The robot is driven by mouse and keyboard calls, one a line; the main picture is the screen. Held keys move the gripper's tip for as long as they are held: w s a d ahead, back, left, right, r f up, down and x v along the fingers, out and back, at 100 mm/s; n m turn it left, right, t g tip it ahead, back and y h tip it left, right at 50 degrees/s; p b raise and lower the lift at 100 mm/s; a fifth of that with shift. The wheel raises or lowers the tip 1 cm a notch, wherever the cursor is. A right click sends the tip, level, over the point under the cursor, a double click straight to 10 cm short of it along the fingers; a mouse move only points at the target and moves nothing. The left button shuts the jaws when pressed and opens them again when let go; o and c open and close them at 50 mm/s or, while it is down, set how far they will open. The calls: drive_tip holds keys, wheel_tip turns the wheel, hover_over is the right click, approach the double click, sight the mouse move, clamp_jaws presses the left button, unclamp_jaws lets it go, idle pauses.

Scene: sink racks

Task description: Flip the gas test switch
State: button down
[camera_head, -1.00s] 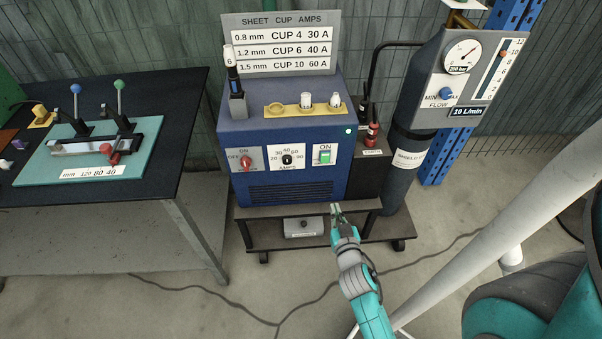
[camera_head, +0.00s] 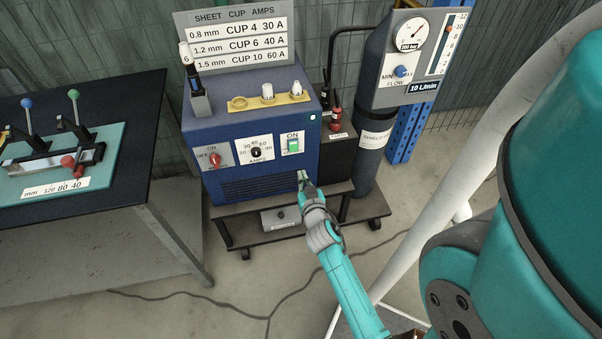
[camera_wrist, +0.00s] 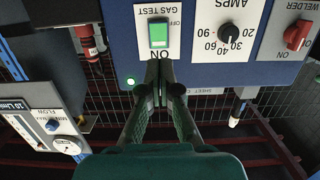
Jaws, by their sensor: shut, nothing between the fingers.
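The gas test switch (camera_head: 293,146) is a green rocker on a white plate at the right of the blue welder's (camera_head: 230,130) front panel. It also shows upside down in the wrist view (camera_wrist: 158,33), with its ON and OFF marks. My gripper (camera_head: 304,175) is just below the switch in the head view. In the wrist view its fingertips (camera_wrist: 165,74) are together and empty, by the ON label at the plate's edge. I cannot tell whether they touch the panel.
An AMPS dial (camera_head: 256,152) and a red welder knob (camera_head: 214,160) sit left of the switch. A gas cylinder (camera_head: 372,150) with a flow panel (camera_head: 415,60) stands to the right. A workbench (camera_head: 120,110) is at the left. Cables lie on the floor.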

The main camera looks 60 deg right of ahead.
sight(293, 149)
drive_tip(key=x, duration=1.2)
